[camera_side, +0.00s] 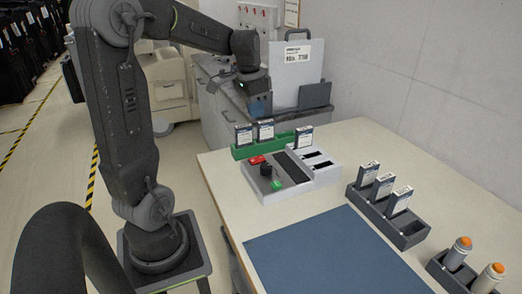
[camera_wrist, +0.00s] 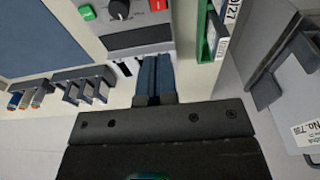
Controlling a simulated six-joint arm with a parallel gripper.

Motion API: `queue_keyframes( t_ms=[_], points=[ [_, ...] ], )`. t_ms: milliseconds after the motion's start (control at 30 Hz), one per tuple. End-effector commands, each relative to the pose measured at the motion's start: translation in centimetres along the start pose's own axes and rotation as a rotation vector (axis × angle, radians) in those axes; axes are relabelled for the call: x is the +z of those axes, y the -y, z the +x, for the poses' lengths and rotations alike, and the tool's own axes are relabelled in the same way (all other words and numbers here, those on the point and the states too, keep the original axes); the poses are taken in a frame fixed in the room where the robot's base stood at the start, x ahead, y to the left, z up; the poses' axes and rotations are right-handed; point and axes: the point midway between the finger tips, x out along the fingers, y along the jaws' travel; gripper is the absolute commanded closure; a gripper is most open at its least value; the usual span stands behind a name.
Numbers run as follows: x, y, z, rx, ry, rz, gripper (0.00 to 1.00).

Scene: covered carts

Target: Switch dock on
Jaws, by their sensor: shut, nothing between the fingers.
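The dock is a light grey box (camera_side: 298,190) on the table. Its top carries a red part (camera_side: 256,160), a black knob (camera_side: 266,170), a green button-like part (camera_side: 277,184), a dark strip and two dark slots. In the wrist view the green part (camera_wrist: 87,12), knob (camera_wrist: 118,8) and red part (camera_wrist: 158,5) show at the top edge, partly cut off. I cannot tell which part is the switch or how it is set. My gripper (camera_side: 260,110) is shut and empty, above and behind the dock, apart from it. Its blue fingers (camera_wrist: 155,57) lie together.
A green rack (camera_side: 240,153) with upright cartridges stands behind the dock. A dark rack (camera_side: 410,236) with three cartridges stands to the right, and another with orange-topped cylinders (camera_side: 460,250) is nearer. A blue mat (camera_side: 325,255) lies in front. A grey panel (camera_side: 297,75) stands behind.

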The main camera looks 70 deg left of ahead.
Motion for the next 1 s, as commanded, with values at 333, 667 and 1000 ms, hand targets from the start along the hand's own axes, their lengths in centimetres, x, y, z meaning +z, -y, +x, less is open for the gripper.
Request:
queue_keyframes(
  t_ms=[333, 667, 1000],
  points=[
    [0.1, -0.1, 6.0, 0.005, 0.006, 0.0, 1.0],
    [0.1, -0.1, 11.9, 0.003, 0.005, 0.0, 1.0],
    [0.1, -0.1, 13.6, -0.001, 0.001, 0.0, 1.0]
  ],
)
